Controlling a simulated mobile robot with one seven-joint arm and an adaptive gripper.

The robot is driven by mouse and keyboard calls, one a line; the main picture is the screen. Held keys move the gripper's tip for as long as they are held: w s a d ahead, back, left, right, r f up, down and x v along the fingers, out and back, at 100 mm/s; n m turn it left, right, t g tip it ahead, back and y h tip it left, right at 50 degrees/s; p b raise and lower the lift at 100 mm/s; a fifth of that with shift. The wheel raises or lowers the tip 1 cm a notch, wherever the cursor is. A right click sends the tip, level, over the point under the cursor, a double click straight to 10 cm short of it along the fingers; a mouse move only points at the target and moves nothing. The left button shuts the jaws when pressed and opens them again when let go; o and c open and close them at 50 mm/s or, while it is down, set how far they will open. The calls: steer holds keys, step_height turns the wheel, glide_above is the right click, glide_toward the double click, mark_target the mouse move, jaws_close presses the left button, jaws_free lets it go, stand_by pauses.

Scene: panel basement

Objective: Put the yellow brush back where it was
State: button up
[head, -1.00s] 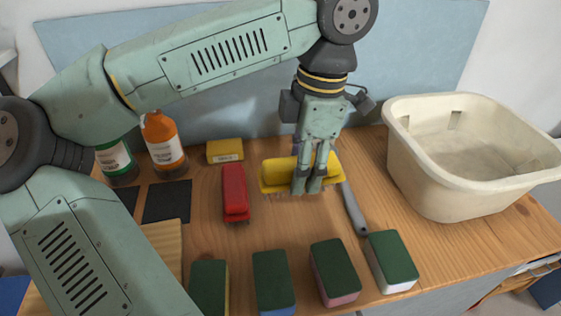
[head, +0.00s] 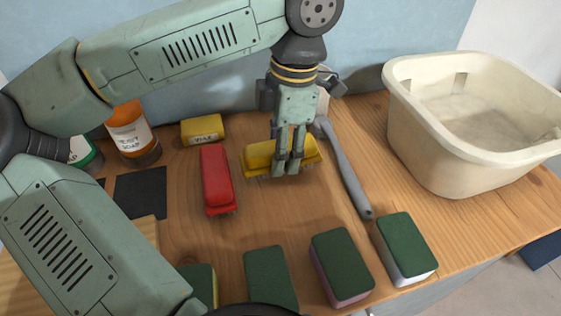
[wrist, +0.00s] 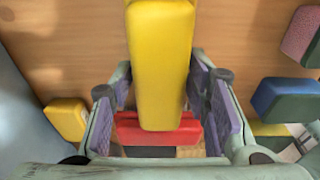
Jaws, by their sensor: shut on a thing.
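The yellow brush (head: 312,150) is held crosswise in my gripper (head: 285,172), whose two fingers close on its middle. In the wrist view the yellow brush (wrist: 160,50) runs lengthwise between the fingers. The brush is low over the wooden bench, right of the red brush; I cannot tell if its bristles touch the wood. The red brush (head: 217,180) lies on the bench to the left, apart from the yellow one in the head view. A long grey-handled tool (head: 350,180) lies just to the right.
A cream basin (head: 440,150) stands at the right. Several green-topped sponges (head: 342,265) line the front. A labelled yellow block (head: 202,130), an orange bottle (head: 130,132) and a dark square (head: 140,193) are at the back left. Bare wood lies between the brushes and sponges.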

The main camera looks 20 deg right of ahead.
mark_target(289, 143)
steer(key=shift+w+f, duration=0.1)
steer(key=shift+f, duration=0.85)
steer(key=shift+f+b, duration=0.1)
steer(key=shift+b, duration=0.2)
steer(key=shift+f, duration=0.15)
steer(key=o, duration=1.1)
steer(key=r+p, duration=0.2)
steer(key=r, duration=0.2)
steer(key=d+r+p, duration=0.1)
steer(key=r+p, duration=0.1)
steer(key=r, duration=0.2)
steer(key=r+p, duration=0.1)
steer(key=r, duration=0.3)
steer(key=shift+d+r+p, duration=0.2)
steer(key=shift+d+p, duration=0.05)
steer(key=shift+p, duration=0.15)
